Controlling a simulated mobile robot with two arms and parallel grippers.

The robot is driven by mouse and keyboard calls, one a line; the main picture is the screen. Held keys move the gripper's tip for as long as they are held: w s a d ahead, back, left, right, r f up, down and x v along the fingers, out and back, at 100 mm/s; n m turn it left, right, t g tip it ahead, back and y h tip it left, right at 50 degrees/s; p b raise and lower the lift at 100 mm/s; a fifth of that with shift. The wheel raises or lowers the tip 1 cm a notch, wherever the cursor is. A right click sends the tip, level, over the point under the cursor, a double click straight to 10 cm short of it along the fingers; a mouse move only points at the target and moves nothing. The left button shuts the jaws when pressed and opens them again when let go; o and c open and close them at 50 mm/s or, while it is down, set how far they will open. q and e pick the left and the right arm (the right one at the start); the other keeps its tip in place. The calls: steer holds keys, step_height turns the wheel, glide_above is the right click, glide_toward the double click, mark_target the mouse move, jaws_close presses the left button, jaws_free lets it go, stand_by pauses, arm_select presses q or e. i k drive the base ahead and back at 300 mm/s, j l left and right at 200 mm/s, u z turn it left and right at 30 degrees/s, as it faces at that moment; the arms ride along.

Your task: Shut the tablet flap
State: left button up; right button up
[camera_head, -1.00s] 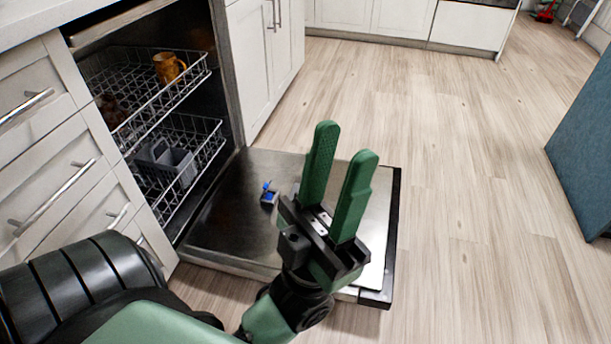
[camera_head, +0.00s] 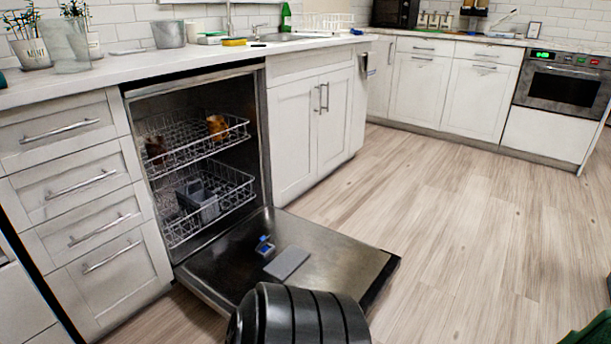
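The dishwasher door (camera_head: 325,255) is folded down, its inner face up. The tablet compartment (camera_head: 265,251) in that face is uncovered, and a small blue tablet (camera_head: 263,240) shows in it. The grey tablet flap (camera_head: 287,263) is open and lies to the right of and nearer than the compartment. Neither of my grippers shows now. A black, ribbed link of my arm covers the near edge of the door at the bottom centre. A small green part of me shows in the bottom right corner.
The dishwasher's upper rack (camera_head: 190,145) holds brown mugs; the lower rack (camera_head: 215,210) holds a grey cutlery basket (camera_head: 197,202). Drawers (camera_head: 85,200) stand left of it, a closed cabinet (camera_head: 312,125) right. The wooden floor (camera_head: 470,210) to the right is clear.

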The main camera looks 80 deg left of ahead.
mark_target(263, 238)
steer(key=i+l+u, duration=0.1)
steer(key=i+u, duration=0.2)
steer(key=i, duration=0.15)
steer(key=i+l+u, duration=0.2)
steer(key=i+u, duration=0.15)
steer(key=i+j+u, duration=0.1)
steer(key=i+u, duration=0.2)
steer(key=u, duration=0.2)
steer(key=i+u, duration=0.3)
steer(key=u, duration=0.15)
steer(key=i+l+u, duration=0.1)
steer(key=i+u, duration=0.15)
steer(key=u, duration=0.25)
steer(key=i+l+u, duration=0.25)
steer(key=u, duration=0.25)
steer(key=i+u, duration=0.35)
steer(key=u, duration=0.15)
steer(key=i+l+u, duration=0.2)
steer(key=u, duration=0.25)
steer(key=i+l+u, duration=0.35)
steer(key=u, duration=0.15)
steer(key=i+l+u, duration=0.2)
steer(key=l+u, duration=0.15)
steer(key=u, duration=0.15)
